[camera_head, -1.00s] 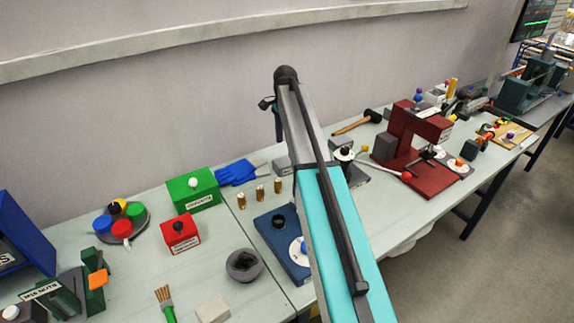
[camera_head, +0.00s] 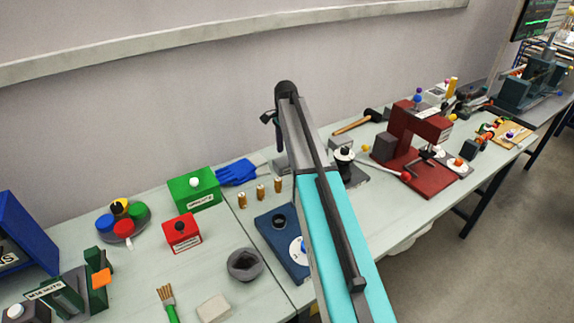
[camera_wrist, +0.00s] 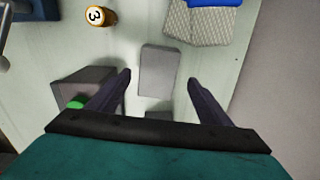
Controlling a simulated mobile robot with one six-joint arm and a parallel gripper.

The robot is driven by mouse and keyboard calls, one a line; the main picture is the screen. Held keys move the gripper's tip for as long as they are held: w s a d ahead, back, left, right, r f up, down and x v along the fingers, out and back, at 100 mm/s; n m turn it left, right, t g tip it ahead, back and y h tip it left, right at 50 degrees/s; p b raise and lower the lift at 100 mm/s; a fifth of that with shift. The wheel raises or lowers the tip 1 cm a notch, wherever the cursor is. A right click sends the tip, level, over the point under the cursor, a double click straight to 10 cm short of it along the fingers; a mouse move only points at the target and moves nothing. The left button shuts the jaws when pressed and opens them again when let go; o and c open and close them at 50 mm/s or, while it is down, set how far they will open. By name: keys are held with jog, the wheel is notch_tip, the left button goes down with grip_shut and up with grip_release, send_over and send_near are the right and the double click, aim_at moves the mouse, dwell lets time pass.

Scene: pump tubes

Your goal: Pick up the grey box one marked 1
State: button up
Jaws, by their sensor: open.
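A plain light grey box (camera_wrist: 160,71) lies on the bench in the middle of the wrist view, between my fingertips in the picture. No mark 1 can be read on it. My gripper (camera_wrist: 158,80) is open and empty, with one dark finger on each side of the box; I cannot tell how far above it they are. In the head view, a grey box (camera_head: 281,166) shows partly behind my arm, close to the wall. A darker grey block (camera_wrist: 88,85) with a green part stands beside the left finger. Another dark grey piece (camera_wrist: 158,115) shows nearer the palm.
A brass cylinder marked 3 (camera_wrist: 98,16) stands at the upper left of the wrist view. The wall (camera_head: 180,100) rises close behind. A red press (camera_head: 413,140) stands to the right.

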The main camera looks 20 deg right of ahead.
aim_at(286, 160)
jog(key=shift+s+f+p, duration=0.25)
jog(key=shift+f+p, duration=0.35)
jog(key=shift+f, duration=1.55)
jog(key=c, duration=1.2)
jog(key=shift+c, duration=0.2)
jog(key=shift+r, duration=0.15)
jog(key=shift+r+b, duration=1.2)
jog(key=shift+r, duration=3.7)
